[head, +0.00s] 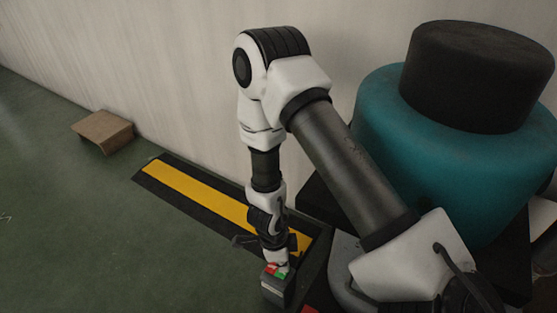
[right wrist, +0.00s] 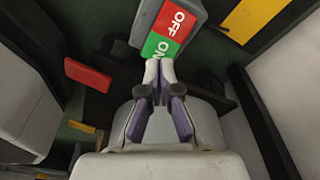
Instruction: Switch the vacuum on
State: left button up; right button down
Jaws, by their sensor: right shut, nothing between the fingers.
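A grey switch box (head: 275,290) with a red and a green button stands low at the bottom centre of the head view. In the right wrist view the red part (right wrist: 176,18) reads OFF and the green part (right wrist: 156,46) reads ON. My right gripper (right wrist: 158,66) is shut and empty, with its fingertips at the near edge of the green ON part. I cannot tell whether they touch it. In the head view my right gripper (head: 277,260) points down at the box. My left gripper is not in view.
A large teal drum (head: 385,120) with a black top (head: 475,75) stands at the right. A yellow and black floor strip (head: 190,190) runs along the pale wall. A red block (right wrist: 88,75) is left of my gripper. The left floor is clear.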

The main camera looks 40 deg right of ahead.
jog(key=shift+f+b, duration=1.15)
jog(key=shift+f, duration=0.1)
dwell(0.7)
jog(key=shift+r+p, duration=0.3)
jog(key=shift+p, duration=0.05)
notch_tip(320, 180, up, 2)
jog(key=shift+r+p, duration=0.2)
jog(key=shift+p, duration=1.05)
notch_tip(320, 180, up, 4)
jog(key=p, duration=0.4)
jog(key=shift+r, duration=0.15)
